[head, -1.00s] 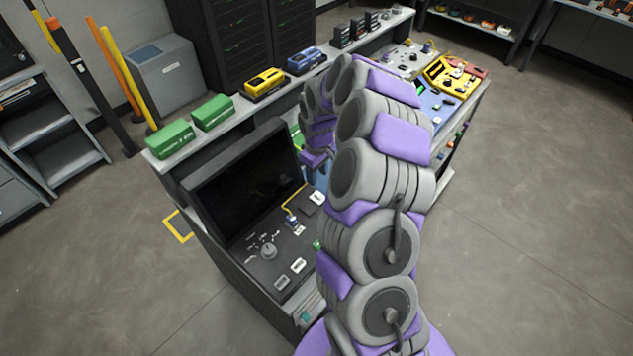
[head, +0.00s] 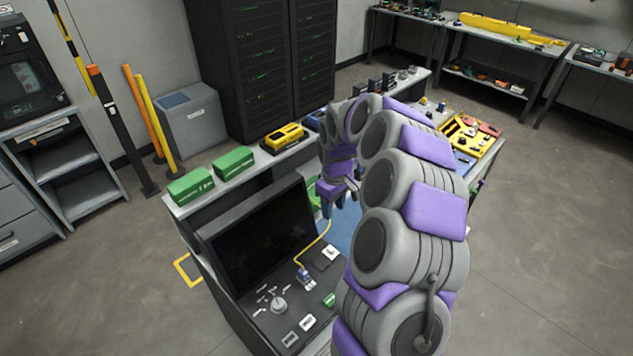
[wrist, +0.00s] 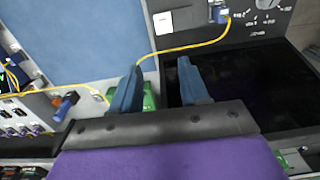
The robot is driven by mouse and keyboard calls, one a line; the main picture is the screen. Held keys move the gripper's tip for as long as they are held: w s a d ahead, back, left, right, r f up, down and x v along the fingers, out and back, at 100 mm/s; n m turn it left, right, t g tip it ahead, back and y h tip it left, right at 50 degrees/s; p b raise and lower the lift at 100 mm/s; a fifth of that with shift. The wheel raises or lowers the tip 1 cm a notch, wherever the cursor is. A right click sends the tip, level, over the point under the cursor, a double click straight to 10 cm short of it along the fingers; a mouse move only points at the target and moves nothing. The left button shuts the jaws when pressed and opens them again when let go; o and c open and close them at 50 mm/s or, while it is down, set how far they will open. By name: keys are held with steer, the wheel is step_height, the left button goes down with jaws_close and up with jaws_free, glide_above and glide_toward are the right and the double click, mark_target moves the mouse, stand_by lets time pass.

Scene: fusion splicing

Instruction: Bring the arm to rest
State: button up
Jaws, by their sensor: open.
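My gripper (head: 334,205) is raised above the console bench, between the dark monitor and the blue work surface. In the wrist view its two blue fingers (wrist: 160,85) stand apart with nothing held between them. My purple and grey arm rises from the lower right of the head view and bends over at the top. A yellow cable (wrist: 190,47) runs from a blue connector (wrist: 219,13) on the console panel and passes beneath or behind the fingers; I cannot tell whether it touches them.
The monitor (head: 262,238) stands close left of my gripper. Green boxes (head: 190,186) and a yellow device (head: 284,138) sit on the upper shelf. A green object (wrist: 149,97) lies below the fingers. A yellow-topped device (head: 465,135) stands at the right end. The floor (head: 550,230) on the right is clear.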

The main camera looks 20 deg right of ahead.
steer(key=shift+a, duration=0.1)
steer(key=s+a+r, duration=1.1)
steer(key=s+a, duration=0.1)
steer(key=s, duration=0.1)
steer(key=s+a+r+m+g, duration=0.1)
steer(key=s+m, duration=0.3)
steer(key=s, duration=2)
steer(key=shift+s+a+g, duration=0.15)
steer(key=shift+a+g, duration=0.25)
steer(key=shift+a, duration=0.5)
